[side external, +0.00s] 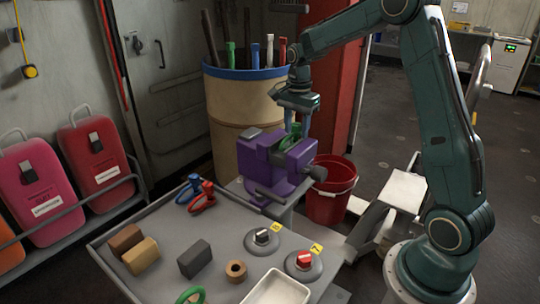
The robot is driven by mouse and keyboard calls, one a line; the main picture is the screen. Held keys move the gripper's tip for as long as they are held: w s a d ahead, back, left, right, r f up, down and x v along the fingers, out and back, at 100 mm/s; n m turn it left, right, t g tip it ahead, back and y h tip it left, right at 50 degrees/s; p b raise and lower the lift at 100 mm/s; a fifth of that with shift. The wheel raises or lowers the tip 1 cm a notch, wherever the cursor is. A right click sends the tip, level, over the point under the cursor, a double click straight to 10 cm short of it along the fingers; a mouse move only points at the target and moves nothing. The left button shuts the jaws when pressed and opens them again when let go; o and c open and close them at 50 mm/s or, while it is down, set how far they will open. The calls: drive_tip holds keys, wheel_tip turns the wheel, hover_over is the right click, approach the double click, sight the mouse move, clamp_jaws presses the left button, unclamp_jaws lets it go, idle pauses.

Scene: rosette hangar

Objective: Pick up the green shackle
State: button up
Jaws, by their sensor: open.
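A green curved piece (287,140), which looks like a shackle, sits at the top of the purple vise (277,172), partly hidden by the vise. I cannot tell for certain which is the green shackle. My gripper (299,123) points down just above the vise, open, with its fingers close to the green piece there. I cannot tell whether they touch it.
A blue shackle (187,190) and a red shackle (204,198) lie on the grey table (222,226), with several blocks, a tan ring (236,270), two round knobs and a white tray (277,290). A tan barrel (239,125) and red bucket (331,198) stand behind.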

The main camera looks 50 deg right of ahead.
drive_tip(key=c, duration=0.9)
drive_tip(key=shift+r, duration=0.1)
drive_tip(key=shift+r, duration=2.15)
drive_tip(key=shift+r, duration=0.15)
drive_tip(key=shift+r, duration=1.9)
drive_tip(key=shift+a, duration=0.15)
